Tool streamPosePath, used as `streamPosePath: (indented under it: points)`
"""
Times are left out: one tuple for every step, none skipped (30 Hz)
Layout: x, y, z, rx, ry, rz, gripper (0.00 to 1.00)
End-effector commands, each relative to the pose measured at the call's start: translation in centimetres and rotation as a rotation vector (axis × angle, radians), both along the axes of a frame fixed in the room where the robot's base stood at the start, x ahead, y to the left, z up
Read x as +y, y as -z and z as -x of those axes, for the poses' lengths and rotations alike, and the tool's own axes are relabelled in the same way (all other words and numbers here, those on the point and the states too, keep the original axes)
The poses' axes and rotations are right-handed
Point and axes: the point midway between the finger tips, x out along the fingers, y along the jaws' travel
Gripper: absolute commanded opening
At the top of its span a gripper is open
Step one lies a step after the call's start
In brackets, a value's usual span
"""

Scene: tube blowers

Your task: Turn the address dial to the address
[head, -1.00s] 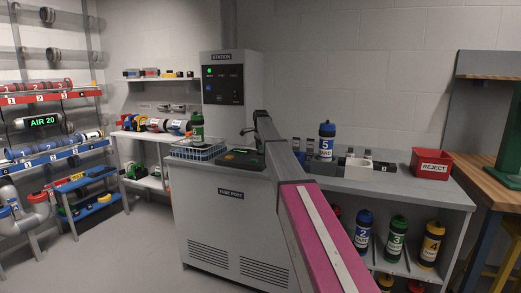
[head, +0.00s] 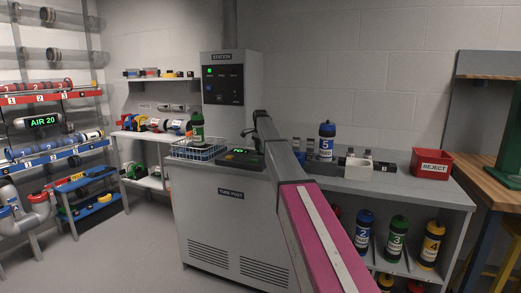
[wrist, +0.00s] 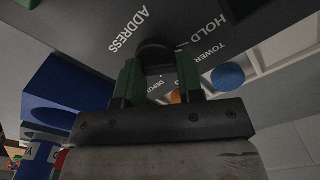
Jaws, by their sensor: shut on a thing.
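The address dial (wrist: 155,47) is a dark round knob beside the printed word ADDRESS on a dark panel (wrist: 85,20) in the wrist view. My gripper (wrist: 159,66) has its two green fingers on either side of the knob and is shut on it. The dial's pointer and setting cannot be made out.
A wire basket (head: 197,153) with a green bottle and a red REJECT bin (head: 431,163) stand on the worktops.

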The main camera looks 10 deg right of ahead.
Motion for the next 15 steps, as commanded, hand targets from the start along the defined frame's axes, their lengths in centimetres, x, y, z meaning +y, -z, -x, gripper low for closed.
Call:
streamPosePath:
  points:
    - [0.04, 0.01, 0.03, 0.0, -0.032, -0.001, 0.11]
    - [0.05, 0.01, 0.03, 0.0, -0.054, -0.001, 0.11]
    - [0.06, 0.01, 0.03, 0.0, -0.081, -0.001, 0.11]
    - [0.07, 0.01, 0.03, 0.001, -0.099, -0.002, 0.11]
    - [0.08, 0.01, 0.05, 0.001, -0.117, -0.002, 0.11]
    - [0.09, 0.01, 0.04, 0.001, -0.14, -0.002, 0.11]
    - [0.09, 0.01, 0.06, 0.001, -0.155, -0.002, 0.11]
    - [0.1, 0.01, 0.05, 0.001, -0.17, -0.002, 0.11]
    - [0.1, 0.02, 0.06, 0.001, -0.187, -0.002, 0.11]
    - [0.11, 0.02, 0.07, 0.001, -0.199, -0.002, 0.11]
    - [0.12, 0.02, 0.07, 0.001, -0.21, -0.002, 0.11]
    - [0.12, 0.02, 0.07, 0.001, -0.223, -0.002, 0.11]
    - [0.12, 0.02, 0.07, 0.001, -0.232, -0.002, 0.11]
    - [0.13, 0.02, 0.07, 0.001, -0.238, -0.002, 0.11]
    - [0.13, 0.02, 0.07, 0.001, -0.246, -0.002, 0.11]
